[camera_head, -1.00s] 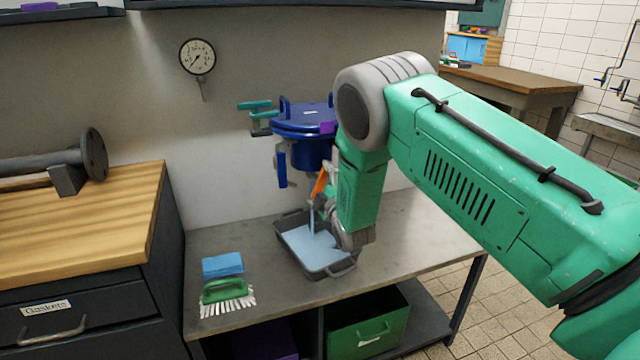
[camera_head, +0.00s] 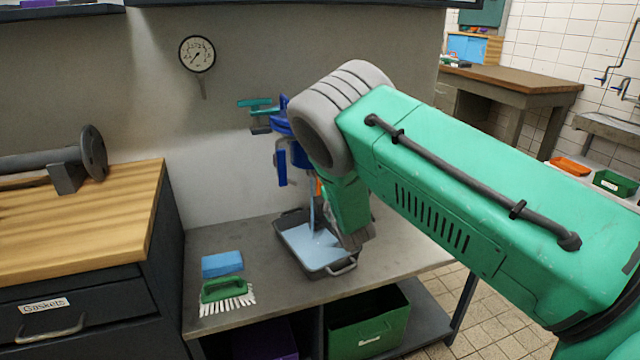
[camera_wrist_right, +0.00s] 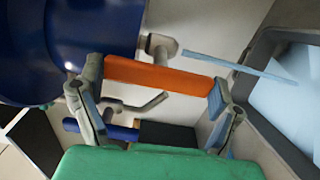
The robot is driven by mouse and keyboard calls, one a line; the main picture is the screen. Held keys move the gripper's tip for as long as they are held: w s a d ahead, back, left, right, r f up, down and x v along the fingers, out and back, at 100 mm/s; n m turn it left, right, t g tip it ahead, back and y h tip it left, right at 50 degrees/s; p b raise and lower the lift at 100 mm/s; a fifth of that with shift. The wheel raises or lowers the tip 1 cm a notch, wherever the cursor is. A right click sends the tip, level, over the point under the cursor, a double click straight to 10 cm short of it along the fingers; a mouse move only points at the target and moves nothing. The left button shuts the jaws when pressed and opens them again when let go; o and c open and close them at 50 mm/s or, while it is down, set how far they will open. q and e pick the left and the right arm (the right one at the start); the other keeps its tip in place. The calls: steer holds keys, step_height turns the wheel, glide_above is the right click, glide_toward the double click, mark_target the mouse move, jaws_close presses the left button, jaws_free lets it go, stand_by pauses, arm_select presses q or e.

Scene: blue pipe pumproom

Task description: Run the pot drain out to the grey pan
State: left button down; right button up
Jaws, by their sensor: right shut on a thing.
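The blue pot (camera_head: 300,155) hangs at the wall above the bench, partly hidden behind my right arm. Its drain has an orange lever (camera_wrist_right: 165,76), which also shows as a sliver in the head view (camera_head: 318,188). My right gripper (camera_wrist_right: 158,78) is shut on the orange lever, one finger at each end of it. A thin stream of water (camera_head: 312,208) falls from the drain spout (camera_wrist_right: 160,45) into the grey pan (camera_head: 283,224) below. Pale blue water (camera_head: 312,245) covers the pan's floor. My left gripper is not in view.
A blue sponge (camera_head: 222,264) and a green brush (camera_head: 226,292) lie on the bench left of the pan. A teal-handled valve (camera_head: 258,105) sits left of the pot. A pressure gauge (camera_head: 197,54) is on the wall. The bench's front right is clear.

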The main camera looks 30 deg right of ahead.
steer(key=shift+f, duration=0.15)
steer(key=o, duration=1)
steer(key=shift+w, duration=0.1)
steer(key=v, duration=1.2)
steer(key=shift+f, duration=0.25)
